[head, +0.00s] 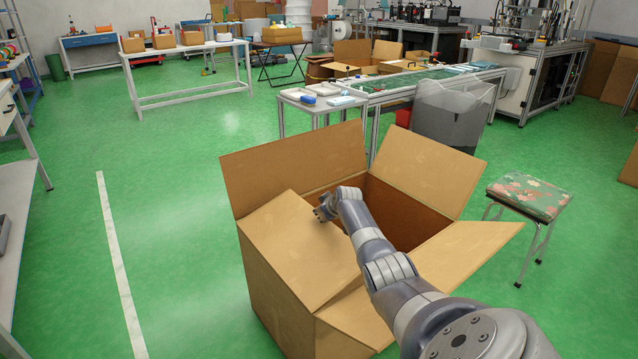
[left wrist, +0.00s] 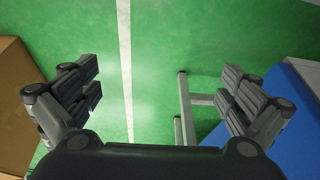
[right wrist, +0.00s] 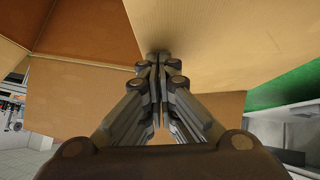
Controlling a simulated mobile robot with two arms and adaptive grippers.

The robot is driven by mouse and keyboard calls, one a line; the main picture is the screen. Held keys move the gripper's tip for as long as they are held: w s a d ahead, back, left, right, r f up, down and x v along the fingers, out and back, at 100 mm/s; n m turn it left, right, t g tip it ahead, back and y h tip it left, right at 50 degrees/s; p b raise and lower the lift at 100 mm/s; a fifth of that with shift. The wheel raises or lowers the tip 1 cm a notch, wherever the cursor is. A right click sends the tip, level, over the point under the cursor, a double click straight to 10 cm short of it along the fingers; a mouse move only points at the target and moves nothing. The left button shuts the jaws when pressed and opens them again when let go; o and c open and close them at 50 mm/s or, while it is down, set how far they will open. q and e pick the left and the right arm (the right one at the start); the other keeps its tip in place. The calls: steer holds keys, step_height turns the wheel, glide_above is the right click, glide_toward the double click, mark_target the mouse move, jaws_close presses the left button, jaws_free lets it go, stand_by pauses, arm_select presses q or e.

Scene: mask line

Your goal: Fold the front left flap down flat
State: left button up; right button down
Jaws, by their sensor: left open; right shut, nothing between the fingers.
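A large open cardboard box (head: 272,290) stands on the floor in the head view. Its front left flap (head: 297,255) is folded inward over the opening, tilted, covering the left part. My left gripper (left wrist: 160,95) is open and empty above the floor, outside the head view. The box's side (left wrist: 18,115) shows at the left of the left wrist view.
The back left flap (head: 285,165) and back right flap (head: 430,168) stand up, leaning outward. The front right flap (head: 470,245) spreads outward, partly hidden by my right arm. A stool (head: 530,195) stands to the right. Floor left of the box is clear.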

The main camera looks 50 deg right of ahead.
mark_target(328, 224)
arm_select(q)
steer(key=w+d+r+t+h+b, duration=0.2)
steer(key=w+d+r+t+b, duration=0.2)
steer(key=w+r+t+b, duration=0.55)
arm_select(e)
steer(key=shift+m+y, duration=0.3)
steer(key=shift+y, duration=0.3)
steer(key=f+p, duration=0.1)
steer(key=f, duration=0.1)
steer(key=d+f+p, duration=0.1)
steer(key=f+p, duration=0.1)
steer(key=shift+s+d, duration=0.15)
steer(key=shift+d+f+b, duration=0.2)
steer(key=shift+f+b, duration=0.6)
steer(key=shift+b, duration=0.1)
arm_select(q)
steer(key=w+d+r+t+h, duration=0.1)
steer(key=w+r+t, duration=0.1)
steer(key=r, duration=0.5)
steer(key=w+d+r+t+h, duration=0.1)
steer(key=w+r+t, duration=0.2)
steer(key=r, duration=0.5)
steer(key=shift+d+m+t, duration=0.35)
steer(key=shift+m+t, duration=0.05)
steer(key=shift+t, duration=0.15)
arm_select(e)
steer(key=shift+s, duration=0.1)
arm_select(q)
steer(key=shift+r, duration=0.15)
